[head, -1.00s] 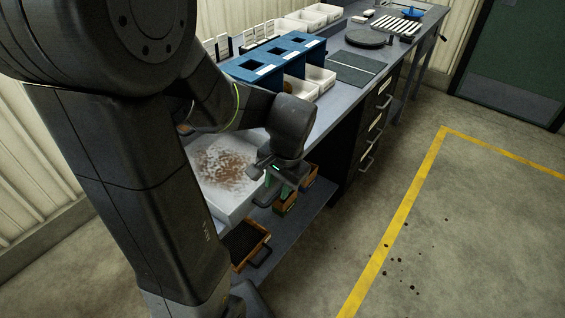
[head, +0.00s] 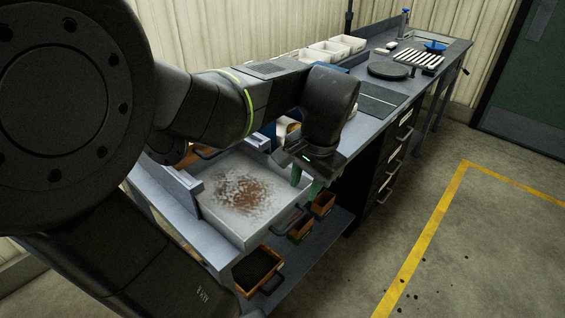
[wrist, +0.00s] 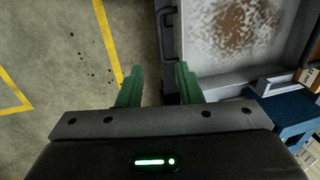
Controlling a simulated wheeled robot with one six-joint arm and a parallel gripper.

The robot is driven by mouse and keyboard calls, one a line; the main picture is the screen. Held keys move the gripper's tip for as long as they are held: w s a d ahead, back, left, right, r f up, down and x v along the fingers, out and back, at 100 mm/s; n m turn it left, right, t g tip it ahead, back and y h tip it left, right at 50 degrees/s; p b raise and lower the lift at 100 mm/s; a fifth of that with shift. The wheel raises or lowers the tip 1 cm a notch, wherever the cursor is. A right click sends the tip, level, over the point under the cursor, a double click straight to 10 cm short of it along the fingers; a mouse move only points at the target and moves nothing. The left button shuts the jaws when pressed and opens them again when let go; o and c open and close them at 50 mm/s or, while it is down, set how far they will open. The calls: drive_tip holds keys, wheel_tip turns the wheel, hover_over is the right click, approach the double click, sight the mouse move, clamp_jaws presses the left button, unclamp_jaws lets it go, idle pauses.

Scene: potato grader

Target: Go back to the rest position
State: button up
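My gripper (wrist: 158,85) shows two green fingers in the wrist view, spread apart with nothing between them. Bare floor and the side of the bench lie beyond the fingertips. In the head view my gripper (head: 306,183) hangs from the arm beside the right edge of a white tray, above the small wooden boxes. The arm partly hides the bench behind it.
The white tray (head: 205,203) has brown dirt on its floor; it also shows in the wrist view (wrist: 196,88). Small wooden boxes (head: 245,287) stand on the lower shelf. The grey bench (head: 368,124) runs to the back right.

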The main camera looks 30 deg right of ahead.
sight(292, 224)
drive_tip(key=f, duration=0.4)
drive_tip(key=w+f, duration=0.1)
drive_tip(key=f, duration=0.4)
drive_tip(key=w+f, duration=0.1)
drive_tip(key=f, duration=0.3)
drive_tip(key=shift+w+a+f, duration=0.2)
drive_tip(key=shift+a+f, duration=0.15)
drive_tip(key=shift+a, duration=0.05)
drive_tip(key=shift+w, duration=0.1)
